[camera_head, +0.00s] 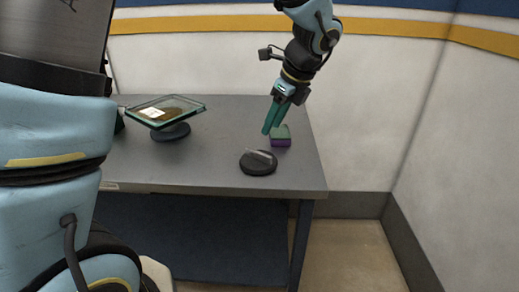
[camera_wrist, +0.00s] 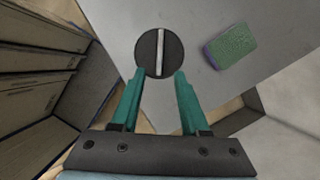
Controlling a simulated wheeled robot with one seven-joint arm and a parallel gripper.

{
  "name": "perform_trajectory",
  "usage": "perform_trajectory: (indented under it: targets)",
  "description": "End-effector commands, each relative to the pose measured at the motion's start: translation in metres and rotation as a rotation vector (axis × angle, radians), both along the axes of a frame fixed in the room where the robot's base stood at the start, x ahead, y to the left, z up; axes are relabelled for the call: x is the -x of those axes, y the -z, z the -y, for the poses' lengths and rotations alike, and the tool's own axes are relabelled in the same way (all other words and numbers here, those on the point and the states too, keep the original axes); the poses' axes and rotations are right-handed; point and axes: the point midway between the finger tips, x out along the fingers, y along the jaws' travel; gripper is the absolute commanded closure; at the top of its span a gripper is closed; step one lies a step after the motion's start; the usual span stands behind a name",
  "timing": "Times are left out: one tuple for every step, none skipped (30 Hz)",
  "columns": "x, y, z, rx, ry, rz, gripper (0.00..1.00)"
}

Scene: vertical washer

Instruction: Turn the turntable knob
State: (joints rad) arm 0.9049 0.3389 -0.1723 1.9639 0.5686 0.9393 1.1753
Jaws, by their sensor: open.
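The knob (camera_head: 258,162) is a round black disc with a raised light grey bar across it, on the table near its front right. In the wrist view the knob (camera_wrist: 159,53) lies just past my fingertips, its bar running nearly lengthwise between the two fingers. The turntable (camera_head: 166,111), a tilted square glass-like plate with a brown and white top on a dark round base, stands at the left of the table. My gripper (camera_head: 269,130) has green fingers, points down and is above the table behind the knob in the head view. It is open and empty; I see no contact with the knob.
A green and purple sponge (camera_head: 281,137) lies close behind and right of the knob, and right of it in the wrist view (camera_wrist: 230,46). The grey table (camera_head: 215,175) is clear between turntable and knob. Walls stand behind and to the right.

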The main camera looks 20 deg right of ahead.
Motion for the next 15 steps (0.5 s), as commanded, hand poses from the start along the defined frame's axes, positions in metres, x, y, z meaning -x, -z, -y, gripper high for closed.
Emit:
perform_trajectory:
  targets:
    - [-0.001,0.004,-0.001,-0.005,0.003,-0.002,0.55]
    - [-0.002,0.007,-0.002,-0.005,0.003,-0.002,0.55]
    - [-0.004,0.011,-0.003,-0.006,0.002,-0.001,0.55]
    - [-0.006,0.015,-0.004,-0.005,0.001,-0.002,0.55]
    - [-0.007,0.019,-0.005,-0.006,0.000,-0.002,0.55]
    - [-0.009,0.026,-0.007,-0.005,0.000,-0.003,0.55]
    - [-0.011,0.031,-0.008,-0.007,0.000,-0.003,0.55]
    - [-0.013,0.037,-0.009,-0.007,0.000,-0.003,0.55]
    - [-0.015,0.044,-0.011,-0.007,-0.001,-0.004,0.55]
    - [-0.017,0.049,-0.012,-0.005,-0.001,-0.003,0.55]
    - [-0.019,0.055,-0.013,-0.007,-0.001,-0.003,0.55]
    - [-0.021,0.061,-0.014,-0.005,0.000,-0.003,0.55]
    - [-0.023,0.066,-0.016,-0.006,-0.002,-0.003,0.55]
    - [-0.025,0.071,-0.017,-0.005,-0.001,-0.003,0.55]
    - [-0.027,0.076,-0.018,-0.005,-0.001,-0.003,0.55]
